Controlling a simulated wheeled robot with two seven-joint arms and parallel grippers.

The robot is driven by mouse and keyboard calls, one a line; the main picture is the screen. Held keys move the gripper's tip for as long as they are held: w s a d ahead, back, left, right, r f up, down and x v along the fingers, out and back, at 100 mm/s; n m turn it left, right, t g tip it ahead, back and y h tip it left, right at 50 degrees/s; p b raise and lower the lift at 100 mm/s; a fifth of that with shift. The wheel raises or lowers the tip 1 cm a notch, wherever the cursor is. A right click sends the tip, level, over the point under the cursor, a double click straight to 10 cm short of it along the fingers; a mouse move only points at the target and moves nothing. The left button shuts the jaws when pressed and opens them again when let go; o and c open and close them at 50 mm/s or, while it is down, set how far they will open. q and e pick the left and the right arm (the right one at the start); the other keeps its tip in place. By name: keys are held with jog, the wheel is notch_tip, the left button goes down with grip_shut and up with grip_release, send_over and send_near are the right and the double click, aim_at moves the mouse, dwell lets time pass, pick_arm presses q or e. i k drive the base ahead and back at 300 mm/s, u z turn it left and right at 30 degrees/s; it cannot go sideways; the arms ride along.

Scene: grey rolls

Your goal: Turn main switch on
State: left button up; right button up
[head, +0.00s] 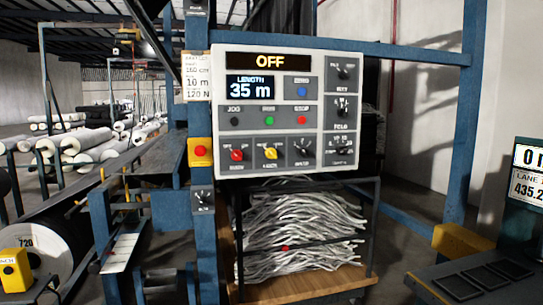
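A white and grey control panel (267,112) faces me on a blue frame. Neither of my grippers is in view.
Jog, run and stop buttons (268,121) sit mid-panel; more black knobs (342,107) are at its right. A red button on a yellow box (200,152) is on the left post. Below, a rack (305,296) holds grey strands. A dark table (480,280) stands at right.

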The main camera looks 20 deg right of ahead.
aim_at(236, 155)
jog(key=k, duration=1.1)
jog(key=z, duration=0.75)
jog(key=i, duration=1.6)
jog(key=u, duration=0.5)
